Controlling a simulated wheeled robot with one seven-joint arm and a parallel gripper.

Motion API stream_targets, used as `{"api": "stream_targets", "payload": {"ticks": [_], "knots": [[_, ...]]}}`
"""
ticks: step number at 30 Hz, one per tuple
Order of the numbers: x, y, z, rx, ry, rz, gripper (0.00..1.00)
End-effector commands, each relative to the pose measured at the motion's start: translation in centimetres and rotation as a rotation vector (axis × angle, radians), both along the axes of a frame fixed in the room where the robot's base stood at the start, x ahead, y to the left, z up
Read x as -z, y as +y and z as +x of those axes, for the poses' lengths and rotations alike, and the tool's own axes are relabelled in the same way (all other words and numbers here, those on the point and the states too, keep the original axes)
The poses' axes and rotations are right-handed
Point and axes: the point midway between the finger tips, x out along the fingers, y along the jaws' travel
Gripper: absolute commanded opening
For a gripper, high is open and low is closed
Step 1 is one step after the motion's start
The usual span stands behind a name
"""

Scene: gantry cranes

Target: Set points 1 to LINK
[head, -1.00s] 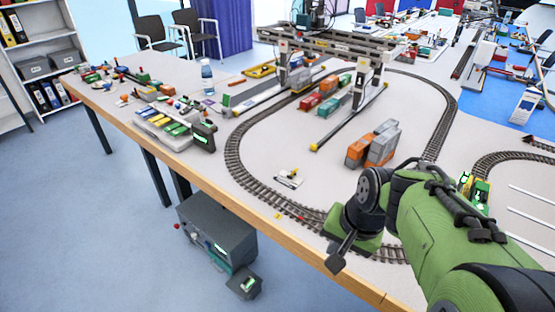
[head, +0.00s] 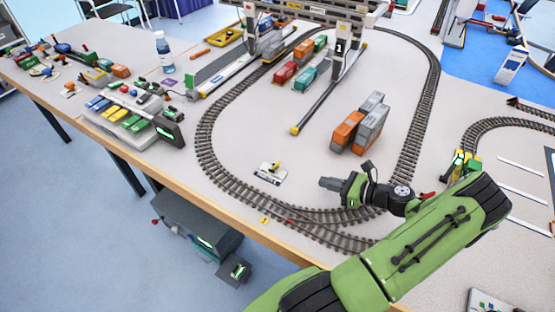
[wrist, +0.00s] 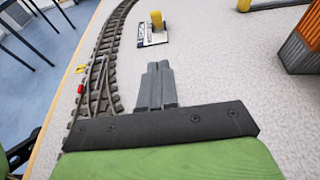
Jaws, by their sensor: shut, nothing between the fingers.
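A small white plate (head: 270,175) with a short yellow lever (head: 272,165) lies inside the track loop. It also shows in the wrist view, ahead of my fingers, with the yellow lever (wrist: 157,19) on the plate (wrist: 153,38). The lettering on it is too small to read. The track points (head: 315,224) lie at the near edge of the loop and show at the left in the wrist view (wrist: 98,92). My gripper (head: 324,183) is shut and empty, to the right of the plate and apart from it. Its fingers show together in the wrist view (wrist: 157,66).
Orange and grey containers (head: 362,125) stand behind my gripper. A gantry crane (head: 342,50) stands further back. A yellow-green locomotive (head: 460,167) is on the right. Small yellow and red pieces (head: 264,221) sit by the near track. Bare tabletop surrounds the plate.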

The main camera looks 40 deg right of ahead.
Motion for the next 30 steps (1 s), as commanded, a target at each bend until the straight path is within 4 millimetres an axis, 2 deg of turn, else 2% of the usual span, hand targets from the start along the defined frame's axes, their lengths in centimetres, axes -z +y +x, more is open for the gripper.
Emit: {"api": "stream_targets", "payload": {"ticks": [7, 11, 24, 30], "knots": [[0.0, 0.1, 0.1, -0.003, 0.002, -0.002, 0.00], [0.4, 0.5, 1.1, -0.007, 0.002, -0.002, 0.00], [3.3, 3.6, 9.5, -0.009, 0.002, -0.003, 0.00], [1.5, 4.3, 11.9, -0.006, 0.003, -0.006, 0.00]]}}
